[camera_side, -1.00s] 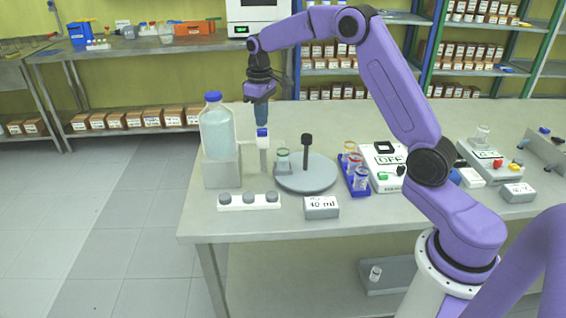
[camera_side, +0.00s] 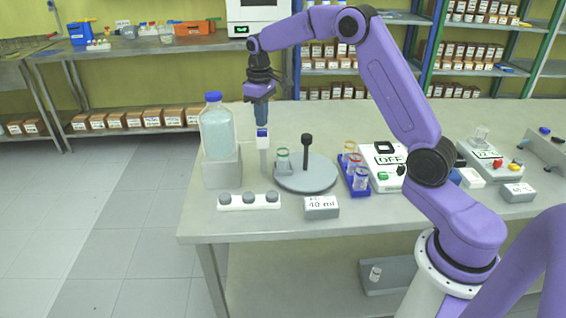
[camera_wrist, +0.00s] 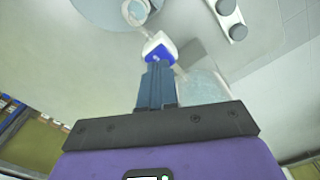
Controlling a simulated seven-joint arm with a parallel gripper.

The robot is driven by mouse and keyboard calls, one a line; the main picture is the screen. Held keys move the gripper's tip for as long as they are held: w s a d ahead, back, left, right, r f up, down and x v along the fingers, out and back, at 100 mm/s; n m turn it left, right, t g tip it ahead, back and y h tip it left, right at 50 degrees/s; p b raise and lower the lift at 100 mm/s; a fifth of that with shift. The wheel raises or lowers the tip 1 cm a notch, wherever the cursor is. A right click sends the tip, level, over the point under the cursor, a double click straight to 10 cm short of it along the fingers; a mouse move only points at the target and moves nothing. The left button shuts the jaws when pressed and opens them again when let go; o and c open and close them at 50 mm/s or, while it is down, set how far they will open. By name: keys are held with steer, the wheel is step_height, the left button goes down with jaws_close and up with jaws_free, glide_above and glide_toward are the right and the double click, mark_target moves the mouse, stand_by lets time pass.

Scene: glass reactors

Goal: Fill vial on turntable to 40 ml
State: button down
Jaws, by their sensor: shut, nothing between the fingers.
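The vial (camera_side: 283,159) stands on the left part of the round grey turntable (camera_side: 318,182), which has a dark upright post (camera_side: 306,150). In the wrist view the vial (camera_wrist: 136,12) shows at the top. A clear bottle with a blue cap (camera_side: 217,132) stands on a grey block. Beside it is a white dispenser post with a blue and white top (camera_side: 263,139). My gripper (camera_side: 262,124) is shut, pointing down, with its fingertips at or just above this top; the wrist view shows them against the blue part (camera_wrist: 158,52). I cannot tell if they touch.
The table front is clear between the label and the edge.

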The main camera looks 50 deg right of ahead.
steer(key=shift+f, duration=0.15)
steer(key=shift+f, duration=0.95)
stand_by(0.7)
steer(key=shift+r, duration=3.55)
